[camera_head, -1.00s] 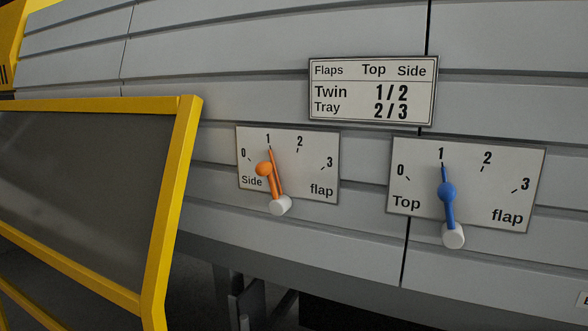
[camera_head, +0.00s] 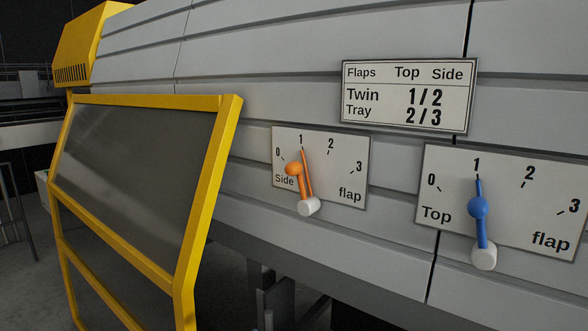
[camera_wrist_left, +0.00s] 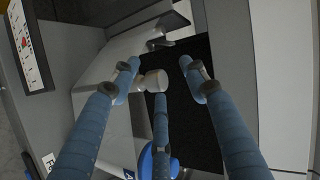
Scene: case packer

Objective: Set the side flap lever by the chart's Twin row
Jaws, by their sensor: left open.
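The orange lever cannot be made out there. My right gripper is in neither view.
A yellow-framed dark guard panel (camera_head: 225,150) juts out left of the Side flap plate. The left wrist view shows a white cylindrical piece (camera_wrist_left: 153,80) near the fingers, a dark opening, and a panel with red marks (camera_wrist_left: 30,45).

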